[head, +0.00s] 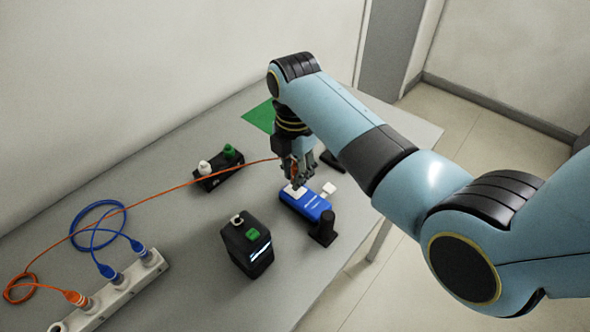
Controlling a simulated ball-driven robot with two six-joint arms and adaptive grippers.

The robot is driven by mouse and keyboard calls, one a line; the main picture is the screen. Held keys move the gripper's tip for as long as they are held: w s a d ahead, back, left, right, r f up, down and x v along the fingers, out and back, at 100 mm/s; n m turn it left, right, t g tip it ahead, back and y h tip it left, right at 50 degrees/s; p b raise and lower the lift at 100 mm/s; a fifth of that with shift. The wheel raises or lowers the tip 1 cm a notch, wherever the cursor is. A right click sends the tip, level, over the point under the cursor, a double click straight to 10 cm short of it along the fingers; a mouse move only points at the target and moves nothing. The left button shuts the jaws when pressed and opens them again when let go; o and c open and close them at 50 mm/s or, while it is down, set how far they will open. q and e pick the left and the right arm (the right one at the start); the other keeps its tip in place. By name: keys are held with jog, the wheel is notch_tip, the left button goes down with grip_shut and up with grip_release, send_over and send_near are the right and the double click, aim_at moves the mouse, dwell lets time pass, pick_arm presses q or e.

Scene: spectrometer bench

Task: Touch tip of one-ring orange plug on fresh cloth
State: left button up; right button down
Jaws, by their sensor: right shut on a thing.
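My right gripper (297,176) is shut on the orange plug (293,168), which is mostly hidden between the fingers. An orange cable (190,183) runs from it to the left. The plug's ring and tip are too small to make out. The gripper is just above a blue box (311,207) that lies on the table. White cloth (294,191) shows on the box's top, right under the fingers. I cannot tell whether the plug tip touches it. My left gripper is not in view.
A black box with a green button (247,246) stands in front of the blue box. A black block with white and green caps (217,170) is behind left. A short black post (323,229) stands close right. A white strip with plugs (117,291) lies front left. A green mat (260,115) lies behind.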

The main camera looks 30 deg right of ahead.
jog(key=shift+f, duration=0.15)
jog(key=shift+f+b, duration=0.3)
jog(key=shift+f, duration=0.15)
dwell(0.7)
jog(key=shift+r+p, duration=0.3)
jog(key=shift+r, duration=2.25)
